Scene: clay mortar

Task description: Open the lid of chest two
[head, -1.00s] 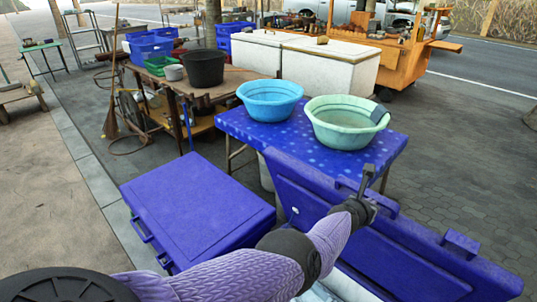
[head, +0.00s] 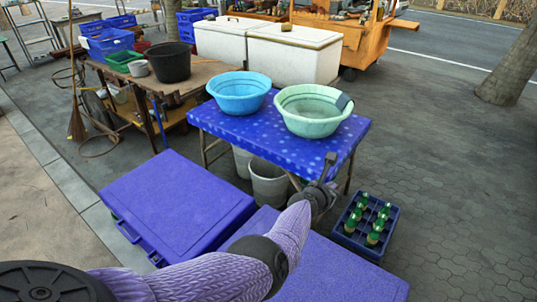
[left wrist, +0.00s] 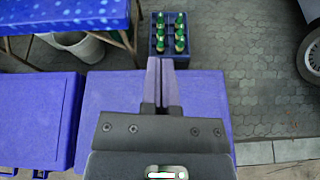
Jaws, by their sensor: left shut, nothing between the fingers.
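Two blue chests stand side by side on the pavement; no marking shows which is chest two. The left chest (head: 175,200) has its lid down. The right chest (head: 345,270) also shows its lid lying flat, partly hidden behind my arm. My left gripper (head: 330,161) is shut and empty, above the far side of the right chest. In the left wrist view, its closed fingers (left wrist: 160,62) point over the far edge of the right chest's lid (left wrist: 205,100), and the left chest (left wrist: 35,115) lies to the left. My right gripper is out of view.
A blue-covered table (head: 235,123) with two basins stands beyond the chests. A grey bucket (head: 268,187) is beneath it. A crate (head: 347,238) of green-topped bottles stands right of it, near the right chest. Open pavement lies to the right.

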